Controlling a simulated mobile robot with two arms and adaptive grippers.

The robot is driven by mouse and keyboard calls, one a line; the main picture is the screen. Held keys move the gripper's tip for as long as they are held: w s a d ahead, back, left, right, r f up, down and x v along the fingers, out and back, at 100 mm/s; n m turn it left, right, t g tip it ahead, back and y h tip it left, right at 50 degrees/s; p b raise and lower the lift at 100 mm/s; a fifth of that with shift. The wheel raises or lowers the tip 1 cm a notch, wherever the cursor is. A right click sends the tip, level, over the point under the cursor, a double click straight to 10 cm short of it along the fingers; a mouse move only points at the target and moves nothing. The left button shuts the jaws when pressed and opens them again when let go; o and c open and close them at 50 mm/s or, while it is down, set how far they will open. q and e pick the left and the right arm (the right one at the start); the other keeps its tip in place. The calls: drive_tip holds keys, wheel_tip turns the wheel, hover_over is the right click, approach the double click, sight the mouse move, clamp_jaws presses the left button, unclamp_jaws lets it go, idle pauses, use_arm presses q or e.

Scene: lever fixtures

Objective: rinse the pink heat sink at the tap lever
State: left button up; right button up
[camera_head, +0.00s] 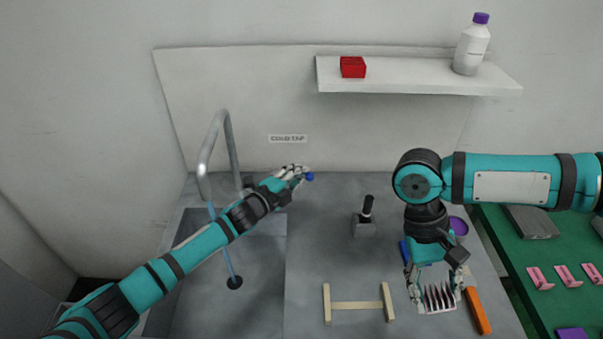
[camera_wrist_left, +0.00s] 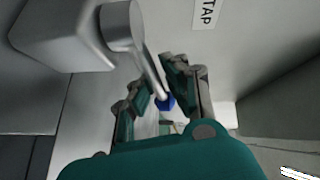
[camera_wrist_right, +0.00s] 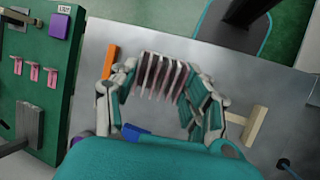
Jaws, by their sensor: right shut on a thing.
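The heat sink (camera_head: 438,297), finned and dull pinkish-grey, is between the fingers of my right gripper (camera_head: 436,284), which is shut on it at the counter's right front. Its fins also show in the right wrist view (camera_wrist_right: 162,76). The tap lever has a blue knob (camera_head: 310,176) under the COLD TAP label (camera_head: 287,139). My left gripper (camera_head: 298,172) is at the lever, fingers apart; the left wrist view shows the knob (camera_wrist_left: 165,102) between and beyond them. The grey spout (camera_head: 203,172) arches over the sink, and a thin blue stream (camera_head: 227,252) runs down to the drain.
The sink (camera_head: 190,290) is at the left. A wooden rack (camera_head: 358,304) and a black-handled lever (camera_head: 366,213) stand on the counter. An orange bar (camera_head: 477,310), a blue item and a purple cup (camera_head: 458,226) are near my right gripper. A green table (camera_head: 530,265) adjoins at right.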

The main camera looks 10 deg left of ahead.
use_arm(q)
drive_tip(key=o, duration=0.4)
drive_tip(key=shift+s+f, duration=0.1)
drive_tip(key=shift+f, duration=0.4)
drive_tip(key=shift+o, duration=0.4)
drive_tip(key=shift+r, duration=0.15)
drive_tip(key=shift+a+r, duration=0.1)
drive_tip(key=v, duration=1.1)
drive_tip(key=shift+s+a, duration=0.15)
drive_tip(key=shift+s, duration=0.25)
